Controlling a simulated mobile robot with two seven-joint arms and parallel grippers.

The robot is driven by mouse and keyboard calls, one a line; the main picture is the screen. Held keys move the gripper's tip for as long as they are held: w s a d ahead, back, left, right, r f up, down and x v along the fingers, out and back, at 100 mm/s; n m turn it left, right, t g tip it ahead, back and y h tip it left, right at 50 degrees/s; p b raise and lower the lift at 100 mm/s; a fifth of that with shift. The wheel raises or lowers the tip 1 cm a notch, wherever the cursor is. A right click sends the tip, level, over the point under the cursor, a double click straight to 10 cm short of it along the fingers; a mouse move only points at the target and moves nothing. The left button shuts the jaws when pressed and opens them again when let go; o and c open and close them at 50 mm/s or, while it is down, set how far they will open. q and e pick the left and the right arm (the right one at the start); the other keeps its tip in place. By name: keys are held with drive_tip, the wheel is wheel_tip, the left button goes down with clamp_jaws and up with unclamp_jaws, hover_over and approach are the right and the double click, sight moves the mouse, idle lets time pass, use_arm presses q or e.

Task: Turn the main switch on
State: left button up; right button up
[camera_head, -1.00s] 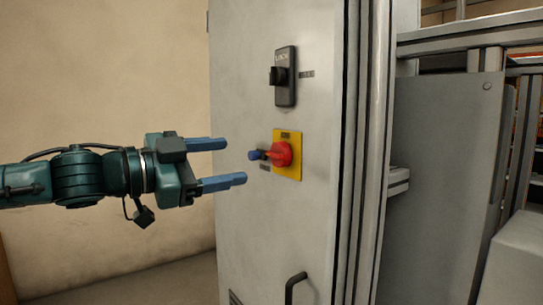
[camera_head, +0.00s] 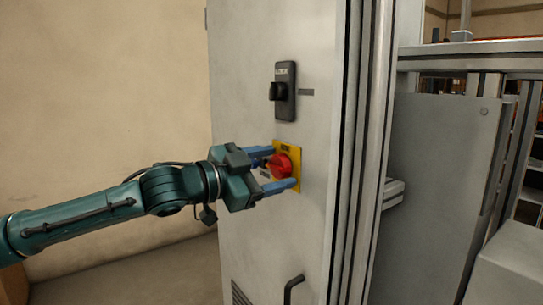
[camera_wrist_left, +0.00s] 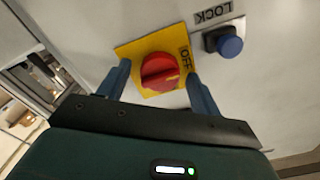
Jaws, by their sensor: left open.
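The main switch is a red rotary knob (camera_head: 279,166) on a yellow plate (camera_head: 295,157) on the grey cabinet door (camera_head: 245,90). In the left wrist view the red knob (camera_wrist_left: 158,72) has a yellow mark on its ridge, on the side near the "OFF" label (camera_wrist_left: 186,58). My left gripper (camera_head: 285,167) is open. Its blue fingers lie on either side of the knob, with the tips close to the plate; whether they touch the knob I cannot tell. My right gripper is not in view.
A blue push-type knob (camera_wrist_left: 229,46) marked "LOCK" sits beside the yellow plate. A dark pull handle (camera_head: 292,288) is below. Metal framing (camera_head: 470,55) stands to the right.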

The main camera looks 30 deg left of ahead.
use_arm(q)
drive_tip(key=shift+w+d, duration=0.1)
drive_tip(key=c, duration=1)
